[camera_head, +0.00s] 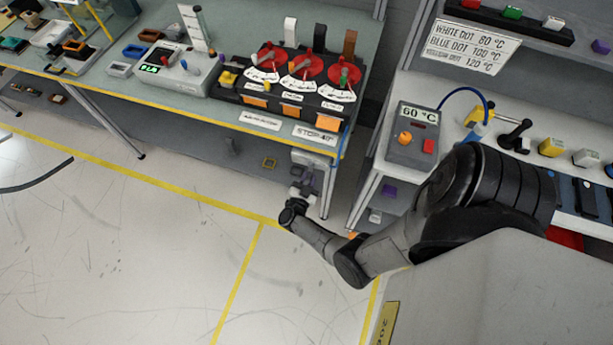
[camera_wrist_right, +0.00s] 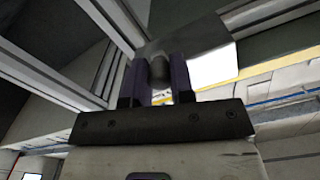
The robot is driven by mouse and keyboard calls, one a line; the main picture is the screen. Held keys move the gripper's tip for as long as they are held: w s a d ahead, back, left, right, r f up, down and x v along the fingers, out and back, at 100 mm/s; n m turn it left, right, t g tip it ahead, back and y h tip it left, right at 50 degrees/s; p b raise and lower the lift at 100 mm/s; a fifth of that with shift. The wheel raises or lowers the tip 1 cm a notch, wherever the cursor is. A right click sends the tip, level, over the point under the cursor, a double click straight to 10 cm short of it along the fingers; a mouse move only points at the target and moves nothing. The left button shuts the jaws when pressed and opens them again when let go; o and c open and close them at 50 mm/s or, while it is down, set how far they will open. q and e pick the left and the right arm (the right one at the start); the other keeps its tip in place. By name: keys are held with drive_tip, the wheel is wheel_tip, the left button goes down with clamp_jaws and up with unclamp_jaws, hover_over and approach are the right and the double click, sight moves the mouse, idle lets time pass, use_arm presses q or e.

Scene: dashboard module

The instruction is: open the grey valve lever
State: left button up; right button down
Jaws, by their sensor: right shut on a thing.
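My right gripper (camera_head: 304,184) is low at the right front corner of the long workbench, beside the table leg and just below a pale box (camera_head: 309,158) under the tabletop. In the right wrist view its two purple fingers (camera_wrist_right: 160,78) are closed around a grey rounded piece (camera_wrist_right: 159,68), which looks like the grey valve lever's handle. A flat metal plate (camera_wrist_right: 190,45) is just behind that piece. In the head view the lever is too small and covered to make out. My left gripper is not in view.
Several red dials with levers (camera_head: 303,66) stand on a black panel on the workbench (camera_head: 120,80). A second bench with a 60 °C control box (camera_head: 413,134) is to the right.

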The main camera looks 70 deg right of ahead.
sight(311, 166)
idle(0.4)
drive_tip(key=c, duration=1)
unclamp_jaws()
drive_tip(key=shift+s, duration=0.1)
drive_tip(key=shift+r+p, duration=0.6)
wheel_tip(311, 166, up, 4)
drive_tip(key=p, duration=0.3)
drive_tip(key=shift+f+p, duration=0.1)
drive_tip(key=shift+p, duration=0.25)
drive_tip(key=shift+s+d+r+p, duration=0.2)
drive_tip(key=shift+s+r+p, duration=0.8)
drive_tip(key=shift+s+p, duration=0.75)
drive_tip(key=shift+s+d+r+p, duration=0.2)
drive_tip(key=shift+s+r+p, duration=1)
drive_tip(key=shift+s, duration=0.9)
drive_tip(key=shift+s+d+r+p, duration=0.2)
drive_tip(key=shift+s+r+p, duration=0.6)
drive_tip(key=shift+s+p, duration=1.05)
